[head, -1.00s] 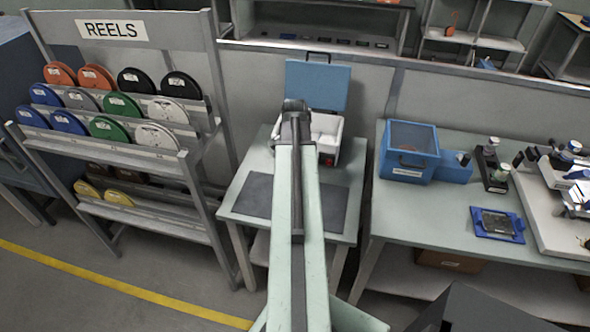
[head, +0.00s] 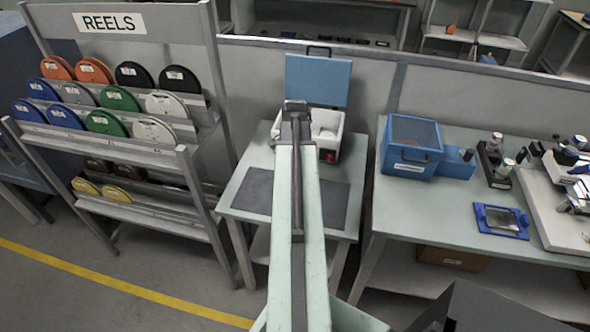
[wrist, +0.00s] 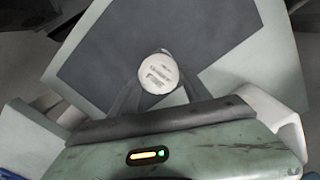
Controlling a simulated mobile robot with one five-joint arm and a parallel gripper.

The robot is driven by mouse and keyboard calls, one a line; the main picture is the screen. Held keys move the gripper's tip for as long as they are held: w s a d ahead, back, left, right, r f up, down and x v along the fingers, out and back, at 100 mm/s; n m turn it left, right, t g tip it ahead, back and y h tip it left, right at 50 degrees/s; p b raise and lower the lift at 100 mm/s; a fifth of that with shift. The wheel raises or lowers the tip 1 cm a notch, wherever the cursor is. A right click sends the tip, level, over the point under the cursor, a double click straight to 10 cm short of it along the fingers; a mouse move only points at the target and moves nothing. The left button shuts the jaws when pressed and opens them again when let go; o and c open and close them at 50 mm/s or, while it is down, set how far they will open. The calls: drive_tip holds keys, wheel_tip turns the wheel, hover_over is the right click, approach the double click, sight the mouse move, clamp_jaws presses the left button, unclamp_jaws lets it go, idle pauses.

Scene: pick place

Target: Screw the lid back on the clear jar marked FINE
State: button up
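In the wrist view a white round lid (wrist: 158,73) with blurred, unreadable markings sits between the two dark fingers of my gripper (wrist: 159,80). The fingers reach both its sides and look shut on it. Behind it is the dark mat (wrist: 215,45) on the pale green table, which also shows in the head view (head: 335,205). In the head view my arm hides the fingers and whatever they hold. I cannot make out a clear jar marked FINE in either view.
A white box with a raised blue lid (head: 318,80) stands at the table's back. A reel rack (head: 110,25) stands left. The right bench holds a blue box (head: 411,150), a blue-framed tray (head: 500,221) and a dark stand with small jars (head: 496,162).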

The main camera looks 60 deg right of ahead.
drive_tip(key=shift+c, duration=0.5)
drive_tip(key=m, duration=0.4)
drive_tip(key=shift+s, duration=0.1)
drive_tip(key=shift+m, duration=0.8)
drive_tip(key=shift+a+m, duration=0.1)
drive_tip(key=shift+m, duration=1.1)
drive_tip(key=m, duration=0.4)
drive_tip(key=shift+s+a, duration=0.1)
drive_tip(key=shift+s, duration=0.05)
